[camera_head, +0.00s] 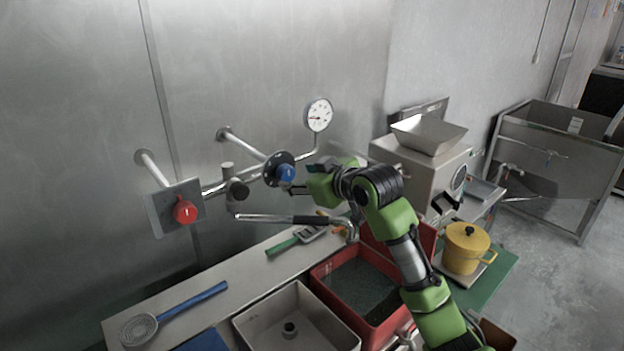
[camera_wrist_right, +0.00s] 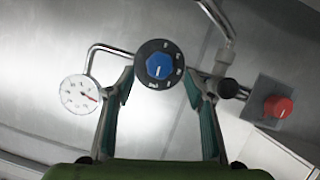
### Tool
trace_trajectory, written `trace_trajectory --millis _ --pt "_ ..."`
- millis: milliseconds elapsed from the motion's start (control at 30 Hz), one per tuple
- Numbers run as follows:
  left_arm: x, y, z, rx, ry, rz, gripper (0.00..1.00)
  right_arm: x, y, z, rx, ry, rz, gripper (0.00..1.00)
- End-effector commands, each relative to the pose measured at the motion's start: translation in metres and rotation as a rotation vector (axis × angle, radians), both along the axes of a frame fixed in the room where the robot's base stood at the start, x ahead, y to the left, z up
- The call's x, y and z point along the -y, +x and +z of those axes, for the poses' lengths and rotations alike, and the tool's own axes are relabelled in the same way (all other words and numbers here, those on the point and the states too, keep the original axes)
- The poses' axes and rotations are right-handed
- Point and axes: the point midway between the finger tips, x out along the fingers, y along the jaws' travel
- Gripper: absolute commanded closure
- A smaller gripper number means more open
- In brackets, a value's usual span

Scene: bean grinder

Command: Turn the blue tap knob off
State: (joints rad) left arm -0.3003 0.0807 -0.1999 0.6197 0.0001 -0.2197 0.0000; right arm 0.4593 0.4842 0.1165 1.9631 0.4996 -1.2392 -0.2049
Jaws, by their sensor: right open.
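The blue tap knob (camera_head: 286,173) sits on a round black dial on the wall piping in the head view. It also shows in the right wrist view (camera_wrist_right: 159,66), with its white mark pointing down on the dial. My right gripper (camera_head: 300,180) is just right of the knob, facing it. In the right wrist view the two fingers of the right gripper (camera_wrist_right: 160,85) are spread wide, one on each side of the black dial. Nothing is between them except the knob ahead; I cannot tell whether the fingertips touch the dial. My left gripper is not in view.
A red knob (camera_head: 185,211) on a grey plate is at the left. A pressure gauge (camera_head: 319,114) stands above the pipe. The spout (camera_head: 290,219) runs below my gripper, over a red bin (camera_head: 325,274). A grinder (camera_head: 420,170) and yellow pot (camera_head: 466,250) are at the right.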

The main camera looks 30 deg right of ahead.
Motion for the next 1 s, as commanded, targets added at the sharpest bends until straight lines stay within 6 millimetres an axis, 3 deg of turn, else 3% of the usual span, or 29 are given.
trace_trajectory --millis 100,333,1000 --pt "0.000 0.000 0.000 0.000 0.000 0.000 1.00 0.001 -0.022 0.009 0.001 -0.002 0.000 0.51" --pt "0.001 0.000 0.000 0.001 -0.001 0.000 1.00 0.002 -0.048 0.019 0.000 0.000 0.000 0.51" --pt "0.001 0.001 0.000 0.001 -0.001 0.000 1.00 0.002 -0.052 0.021 -0.001 0.001 -0.001 0.51"
